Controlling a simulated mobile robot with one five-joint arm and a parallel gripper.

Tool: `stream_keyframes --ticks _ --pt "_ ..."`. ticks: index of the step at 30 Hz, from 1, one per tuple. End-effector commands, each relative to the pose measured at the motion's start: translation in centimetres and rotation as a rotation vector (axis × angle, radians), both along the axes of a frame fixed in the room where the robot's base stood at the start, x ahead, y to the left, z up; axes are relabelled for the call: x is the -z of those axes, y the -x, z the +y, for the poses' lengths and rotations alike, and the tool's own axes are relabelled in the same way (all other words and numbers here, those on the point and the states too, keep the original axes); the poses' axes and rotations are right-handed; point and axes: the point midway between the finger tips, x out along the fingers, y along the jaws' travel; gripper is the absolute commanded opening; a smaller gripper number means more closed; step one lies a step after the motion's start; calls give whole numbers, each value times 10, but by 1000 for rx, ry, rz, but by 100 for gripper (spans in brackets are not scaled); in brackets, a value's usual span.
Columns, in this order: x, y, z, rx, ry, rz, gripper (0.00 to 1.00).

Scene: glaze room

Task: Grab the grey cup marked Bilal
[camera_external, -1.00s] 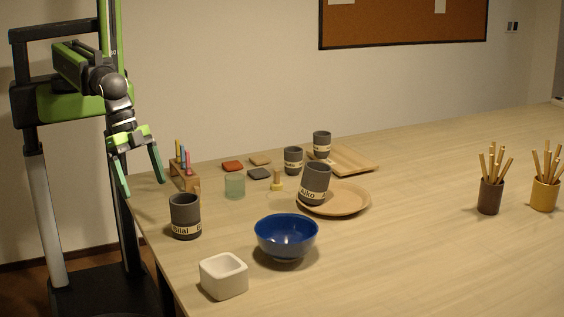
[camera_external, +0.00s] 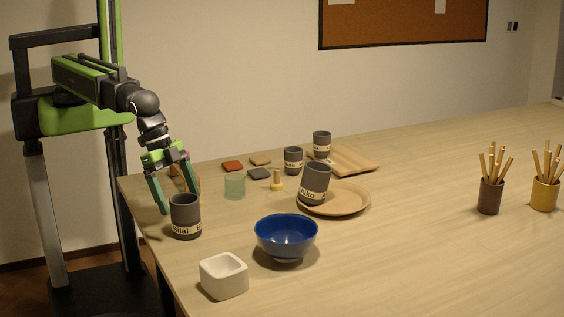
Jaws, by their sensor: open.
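The grey cup marked Bilal (camera_external: 186,213) stands upright near the table's left edge, with a pale name band around its lower part. My gripper (camera_external: 179,208) is open, its two green fingers pointing down just behind and above the cup. One finger tip is at the cup's left side and the other is near its rim. I cannot tell whether either touches it.
Brush holders (camera_external: 489,197) stand far right. The table's right middle is clear.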

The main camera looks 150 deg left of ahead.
Motion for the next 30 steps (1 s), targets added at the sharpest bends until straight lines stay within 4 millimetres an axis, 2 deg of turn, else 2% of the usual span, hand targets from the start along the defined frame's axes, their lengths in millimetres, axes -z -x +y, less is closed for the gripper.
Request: stream_keyframes --ticks 1,8,17,24,25,30 --pt "15 -4 2 0 0 0 94" --pt "16 -6 4 -1 0 0 94" --pt "61 -21 17 -1 0 0 94" --pt "59 -22 18 -1 0 0 94" --pt "59 -22 18 -1 0 0 93" --pt "59 -22 18 -1 0 0 70"
